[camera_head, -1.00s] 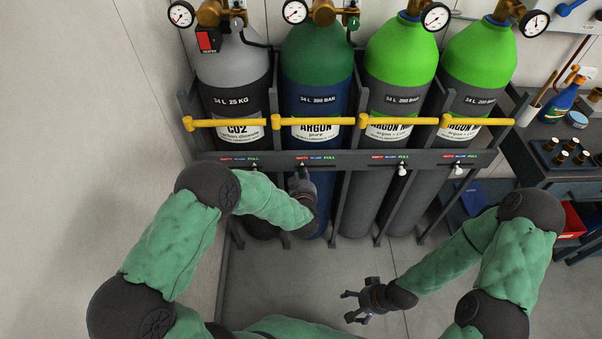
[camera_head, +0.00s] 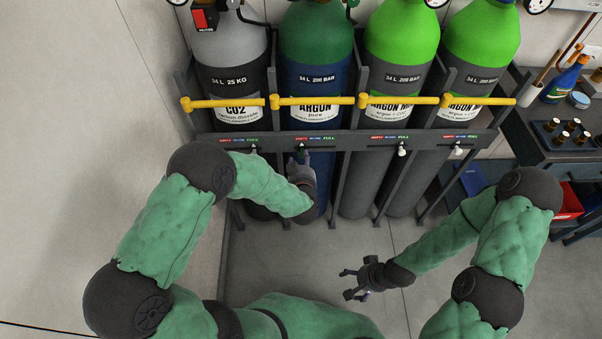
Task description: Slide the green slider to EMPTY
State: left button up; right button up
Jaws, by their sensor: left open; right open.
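The dark green ARGON cylinder (camera_head: 317,45) stands second from the left in the rack. On the rail below it is a small label strip (camera_head: 316,137) with red, blue and green words. My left gripper (camera_head: 300,163) is open at this strip, just below its red EMPTY word. A small slider knob (camera_head: 301,153) seems to show at the fingertips under EMPTY; the gripper partly hides it and its colour is unclear. I cannot tell whether the fingers touch it. My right gripper (camera_head: 350,283) is open and empty above the floor, away from the rack.
Yellow bars (camera_head: 360,101) cross the cylinders. A dark bench (camera_head: 548,150) stands at the right. The floor before the rack is clear.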

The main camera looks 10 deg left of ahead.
pick_arm(q)
jog(key=v, duration=0.9)
jog(key=shift+s, duration=0.25)
jog(key=shift+f, duration=0.1)
jog(key=s+d+f+m+g+h+p, duration=0.1)
jog(key=s+f+g+h+p, duration=0.15)
jog(key=f, duration=0.35)
jog(key=s+d+f+g+h+p, duration=0.1)
jog(key=s+f+g+h, duration=0.15)
jog(key=f+g, duration=0.2)
jog(key=s+d+f+g+h+p, duration=0.1)
jog(key=s+f+g, duration=0.4)
jog(key=s, duration=0.8)
jog(key=shift+s+f+h+p, duration=0.4)
jog(key=shift+f+h+p, duration=0.1)
jog(key=shift+f+h, duration=0.3)
jog(key=shift+w+d, duration=0.1)
jog(key=shift+d, duration=0.1)
